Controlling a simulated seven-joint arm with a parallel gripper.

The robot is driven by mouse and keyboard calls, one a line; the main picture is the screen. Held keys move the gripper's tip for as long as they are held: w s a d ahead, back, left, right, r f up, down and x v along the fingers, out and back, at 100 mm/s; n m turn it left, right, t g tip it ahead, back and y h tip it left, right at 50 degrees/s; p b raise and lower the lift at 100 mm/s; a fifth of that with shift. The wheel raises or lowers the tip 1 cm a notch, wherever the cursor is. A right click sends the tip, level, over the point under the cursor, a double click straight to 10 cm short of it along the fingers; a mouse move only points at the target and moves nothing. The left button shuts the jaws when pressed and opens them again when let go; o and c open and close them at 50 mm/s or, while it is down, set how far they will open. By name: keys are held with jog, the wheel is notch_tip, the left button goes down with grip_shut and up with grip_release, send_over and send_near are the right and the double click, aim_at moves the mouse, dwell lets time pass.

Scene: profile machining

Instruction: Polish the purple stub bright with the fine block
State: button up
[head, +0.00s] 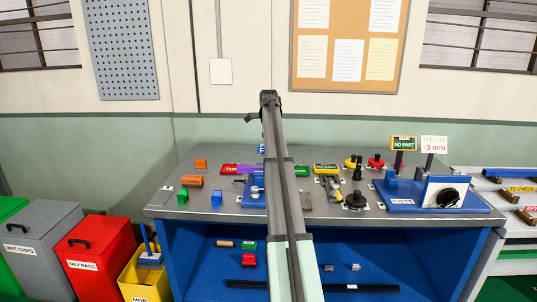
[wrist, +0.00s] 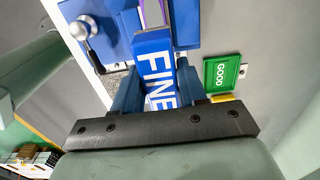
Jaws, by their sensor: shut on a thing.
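My gripper (wrist: 160,90) is shut on the blue fine block (wrist: 155,70), whose white letters read FINE in the wrist view. In the head view, my arm hides most of the gripper, and only a small blue piece with an F (head: 261,150) shows left of the arm. A purple piece (head: 250,169) lies between a red label and my arm in the head view; I cannot tell whether it is the whole stub. The blue vise (head: 248,197), with a ball-ended lever (wrist: 85,28), is beside the block in the wrist view. No contact between block and stub is visible.
A green GOOD sign (wrist: 222,73) is right of the block. A red label (head: 228,169) and orange blocks (head: 192,181) are on the bench's left. A blue gauge stand (head: 440,200) and red and yellow knobs (head: 376,162) stand right. Bare bench (head: 200,207) shows front left.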

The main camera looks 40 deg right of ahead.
jog(key=shift+r, duration=1.3)
jog(key=shift+f, duration=0.25)
